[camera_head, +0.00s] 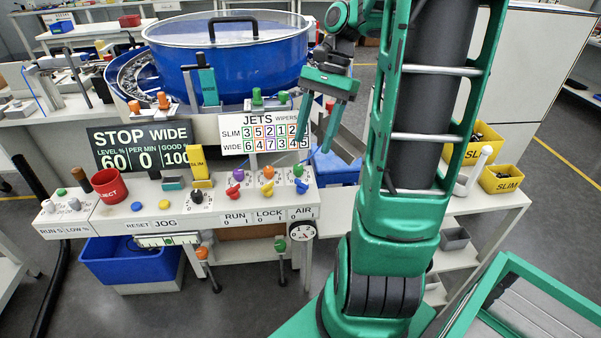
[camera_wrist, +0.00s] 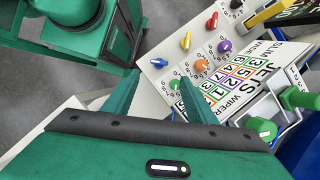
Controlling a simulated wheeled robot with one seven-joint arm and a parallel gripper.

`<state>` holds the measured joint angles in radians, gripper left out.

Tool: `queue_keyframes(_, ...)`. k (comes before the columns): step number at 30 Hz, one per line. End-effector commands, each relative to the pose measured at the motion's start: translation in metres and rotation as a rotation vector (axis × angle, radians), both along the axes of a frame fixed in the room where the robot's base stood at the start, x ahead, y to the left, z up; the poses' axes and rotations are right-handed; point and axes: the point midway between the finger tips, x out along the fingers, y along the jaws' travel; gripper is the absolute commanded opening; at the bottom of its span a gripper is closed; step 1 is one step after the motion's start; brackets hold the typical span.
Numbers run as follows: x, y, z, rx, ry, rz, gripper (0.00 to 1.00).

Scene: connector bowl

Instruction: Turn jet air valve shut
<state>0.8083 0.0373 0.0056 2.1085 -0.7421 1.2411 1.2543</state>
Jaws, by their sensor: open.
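The blue AIR lever (camera_head: 301,186) is on the right end of the white control panel, above the label "AIR 0 1". A green knob (camera_head: 298,171) stands just behind it. My gripper (camera_head: 314,143) is open and empty, fingers pointing down, above and behind the panel's right end. In the wrist view my gripper (camera_wrist: 160,76) has its two green fingers spread. The blue lever (camera_wrist: 159,62) shows in the gap beyond the tips, with the green knob (camera_wrist: 174,85) near the right fingertip. I see no contact with the lever.
Yellow lever (camera_head: 268,188) and orange knob (camera_head: 268,172) stand left of the blue lever. The JETS board (camera_head: 264,134) and blue bowl (camera_head: 232,60) are behind. A round gauge (camera_head: 301,230) hangs on the panel front.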

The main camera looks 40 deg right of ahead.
Motion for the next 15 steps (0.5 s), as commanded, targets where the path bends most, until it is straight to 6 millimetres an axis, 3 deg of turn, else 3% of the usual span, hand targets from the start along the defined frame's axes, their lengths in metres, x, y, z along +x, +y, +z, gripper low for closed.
queue_keyframes(15, -0.007, 0.032, -0.076, 0.001, 0.003, 0.002, 0.52)
